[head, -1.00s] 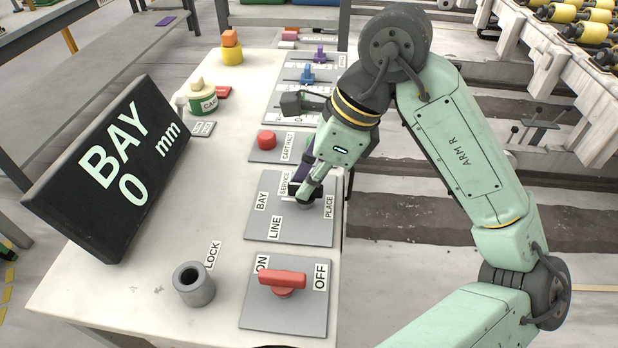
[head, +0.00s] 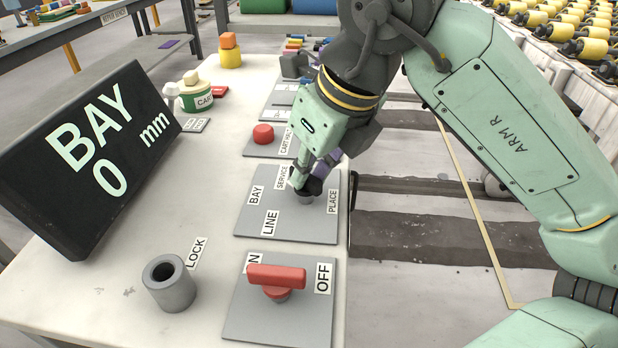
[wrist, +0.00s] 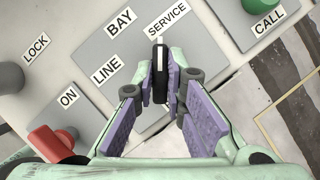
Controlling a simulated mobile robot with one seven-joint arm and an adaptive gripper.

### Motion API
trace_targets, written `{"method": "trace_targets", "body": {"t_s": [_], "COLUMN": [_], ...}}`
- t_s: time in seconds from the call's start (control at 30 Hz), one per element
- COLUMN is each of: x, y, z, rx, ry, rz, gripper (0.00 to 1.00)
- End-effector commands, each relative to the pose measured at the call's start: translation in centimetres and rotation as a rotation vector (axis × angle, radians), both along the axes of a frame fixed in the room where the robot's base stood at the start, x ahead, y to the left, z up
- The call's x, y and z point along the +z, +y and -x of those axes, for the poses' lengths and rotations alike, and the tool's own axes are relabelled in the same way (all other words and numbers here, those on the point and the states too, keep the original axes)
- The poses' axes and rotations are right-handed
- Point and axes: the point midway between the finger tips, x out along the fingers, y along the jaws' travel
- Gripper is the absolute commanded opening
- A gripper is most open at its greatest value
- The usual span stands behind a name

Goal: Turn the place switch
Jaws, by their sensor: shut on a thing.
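The place switch is a black handle with a white line, seen in the wrist view (wrist: 160,72). It stands on a grey plate (head: 262,228) labelled BAY, SERVICE, LINE and PLACE. My gripper (head: 311,186) is over the right part of this plate, its purple pads on either side of the handle, shut on it. In the wrist view the gripper (wrist: 160,95) points at the handle, and the white line faces the SERVICE label (wrist: 166,20). The PLACE label (head: 332,201) shows only in the head view.
A red ON/OFF handle (head: 277,277) and a grey LOCK cylinder (head: 169,284) stand nearer. A red button (head: 263,134) is behind the plate. The black display (head: 85,160) at left reads BAY 0 mm. A green CALL button (wrist: 262,5) shows in the wrist view.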

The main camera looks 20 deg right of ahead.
Motion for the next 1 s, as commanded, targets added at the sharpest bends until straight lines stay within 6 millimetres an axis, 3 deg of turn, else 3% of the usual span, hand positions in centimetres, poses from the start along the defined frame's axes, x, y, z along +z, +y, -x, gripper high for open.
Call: {"method": "trace_targets", "body": {"t_s": [0.3, 0.77, 0.8, 1.0], "x": [-0.12, -0.06, -0.06, -0.03], "y": [0.07, 0.08, 0.08, 0.07], "z": [0.08, 0.09, 0.09, 0.07], "rx": [-0.100, -0.114, -0.114, -0.113], "ry": [0.003, 0.004, 0.004, 0.002], "rz": [0.001, 0.000, 0.000, 0.000], "gripper": [0.00, 0.00, 0.13, 0.26]}}
